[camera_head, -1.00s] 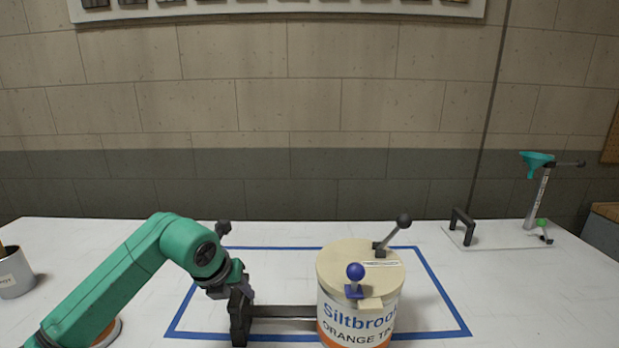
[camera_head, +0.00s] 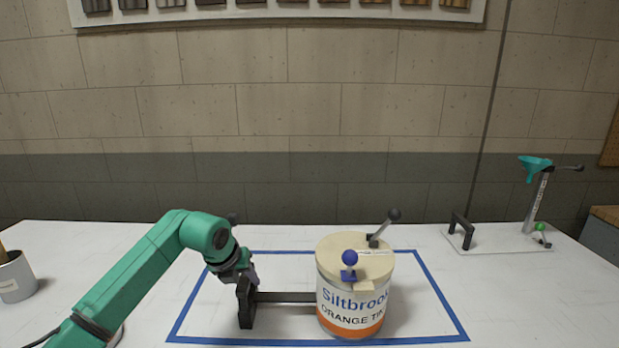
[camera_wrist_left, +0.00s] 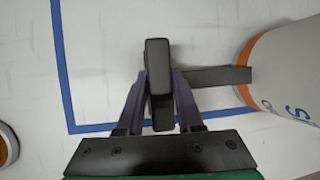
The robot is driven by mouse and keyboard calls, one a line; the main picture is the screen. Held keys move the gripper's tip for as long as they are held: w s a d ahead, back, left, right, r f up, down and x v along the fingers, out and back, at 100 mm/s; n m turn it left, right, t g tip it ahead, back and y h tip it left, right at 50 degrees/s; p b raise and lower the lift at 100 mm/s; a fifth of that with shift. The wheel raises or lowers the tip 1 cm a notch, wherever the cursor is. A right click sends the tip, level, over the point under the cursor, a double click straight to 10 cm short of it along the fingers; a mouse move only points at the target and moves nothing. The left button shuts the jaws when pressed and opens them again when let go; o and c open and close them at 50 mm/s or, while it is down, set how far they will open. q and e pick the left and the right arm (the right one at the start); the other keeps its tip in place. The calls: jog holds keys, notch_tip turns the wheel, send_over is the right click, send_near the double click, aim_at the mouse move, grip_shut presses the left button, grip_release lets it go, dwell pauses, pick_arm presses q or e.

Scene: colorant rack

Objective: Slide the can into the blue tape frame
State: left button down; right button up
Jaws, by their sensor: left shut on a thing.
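The can (camera_head: 350,299), white with a cream lid and orange bottom band, stands upright on the table. The blue tape frame (camera_head: 427,272) is a rectangle around it. The can's base is close to the front tape line, which shows just below it in the head view. A black bar with an upright grip (camera_wrist_left: 158,75) reaches left from the can. My left gripper (camera_head: 246,282) is shut on that grip; its two fingers (camera_wrist_left: 160,100) press it from both sides in the wrist view. The can (camera_wrist_left: 290,70) is partly cut off there. My right gripper is out of view.
A blue-knobbed lever (camera_head: 349,260) and a dark-knobbed lever (camera_head: 385,225) stand on the lid. A plate with a black handle (camera_head: 460,230) and a teal funnel stand (camera_head: 535,185) is at the back right. A grey cup (camera_head: 15,279) is at the left. The table is otherwise clear.

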pick_arm(q)
jog(key=shift+w+r, duration=0.15)
jog(key=shift+w, duration=0.3)
jog(key=shift+w+p, duration=0.55)
jog(key=shift+w, duration=2.95)
